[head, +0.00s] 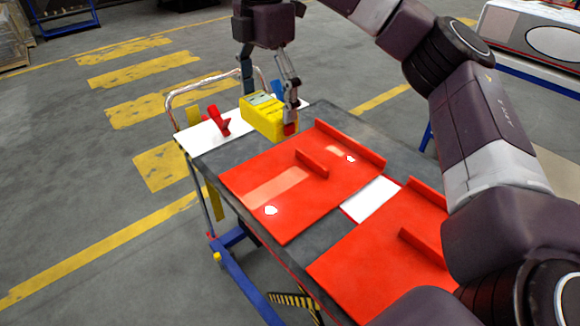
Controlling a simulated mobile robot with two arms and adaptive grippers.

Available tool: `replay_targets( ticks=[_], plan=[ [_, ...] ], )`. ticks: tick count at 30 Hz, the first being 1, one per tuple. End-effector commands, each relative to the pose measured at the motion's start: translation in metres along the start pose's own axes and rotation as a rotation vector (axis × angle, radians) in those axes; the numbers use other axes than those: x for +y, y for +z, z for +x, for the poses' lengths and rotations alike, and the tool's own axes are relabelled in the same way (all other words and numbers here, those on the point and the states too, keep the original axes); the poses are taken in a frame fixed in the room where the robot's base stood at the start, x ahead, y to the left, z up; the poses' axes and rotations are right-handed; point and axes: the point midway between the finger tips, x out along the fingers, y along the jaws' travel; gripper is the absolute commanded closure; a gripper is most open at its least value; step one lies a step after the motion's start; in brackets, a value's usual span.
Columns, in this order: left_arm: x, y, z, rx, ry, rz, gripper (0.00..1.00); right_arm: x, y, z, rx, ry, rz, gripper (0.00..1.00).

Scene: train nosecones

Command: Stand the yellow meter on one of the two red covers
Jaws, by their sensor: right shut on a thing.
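The yellow meter (262,116) is at the far end of the cart, with a small grey panel on its top. My right gripper (270,108) comes down from above and is shut on it, one finger on each side. I cannot tell whether the meter touches the surface under it. One red cover (290,215) lies flat on the dark cart top, nearer than the meter. The second red cover (375,262) lies closer to me on the right, partly hidden by my right arm. Each has raised red ribs. My left gripper is out of view.
The dark cart top (212,160) has a white sheet (205,136) at its far left, with a red clamp-like item (219,121) on it. A white rectangle (370,199) lies between the covers. A metal handle (190,90) rises at the far end.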

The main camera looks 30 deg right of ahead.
Motion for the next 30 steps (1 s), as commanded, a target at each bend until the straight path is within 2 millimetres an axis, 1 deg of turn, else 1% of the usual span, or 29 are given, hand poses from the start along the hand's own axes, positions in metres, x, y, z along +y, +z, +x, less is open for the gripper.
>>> replay_targets(
  ticks=[1,3,15,18,21,26,30],
  plan=[
    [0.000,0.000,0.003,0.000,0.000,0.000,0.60,-0.001,0.000,0.013,0.002,-0.005,-0.002,0.55],
    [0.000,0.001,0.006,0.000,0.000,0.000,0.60,-0.001,0.000,0.027,0.002,-0.005,-0.002,0.55],
    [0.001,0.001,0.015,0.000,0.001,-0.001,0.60,-0.002,0.000,0.107,0.002,-0.003,-0.003,0.55],
    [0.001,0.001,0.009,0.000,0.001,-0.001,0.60,-0.002,0.001,0.125,0.000,-0.003,-0.002,0.55],
    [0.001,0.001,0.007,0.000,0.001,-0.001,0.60,-0.001,0.000,0.138,0.001,0.000,-0.002,0.55],
    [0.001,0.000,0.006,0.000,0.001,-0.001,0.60,-0.001,0.000,0.148,0.000,0.001,-0.002,0.55],
    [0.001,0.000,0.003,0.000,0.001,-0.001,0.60,-0.002,0.001,0.164,0.000,-0.002,-0.002,0.55]
  ],
)
